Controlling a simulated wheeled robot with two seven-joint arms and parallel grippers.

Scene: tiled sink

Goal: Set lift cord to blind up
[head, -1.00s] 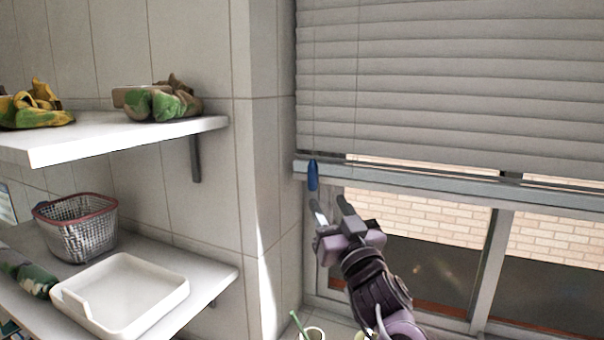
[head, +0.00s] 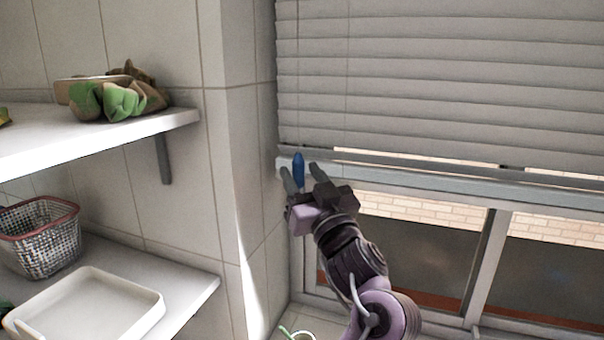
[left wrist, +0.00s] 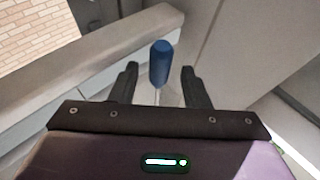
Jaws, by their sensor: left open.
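The blue handle of the lift cord (head: 299,170) hangs at the left end of the window, just below the lowered slats of the grey blind (head: 430,90). My left gripper (head: 304,178) is open, with one finger on either side of the blue handle in the head view. In the left wrist view the blue handle (left wrist: 161,62) stands between the two open fingers (left wrist: 159,85), apart from both. A thin cord shows at the handle's lower end in that view. My right gripper is not in view.
The tiled wall corner (head: 240,140) is close on the left. Shelves farther left hold a wire basket (head: 42,240), a white tray (head: 90,305) and a green-brown cloth item (head: 120,98).

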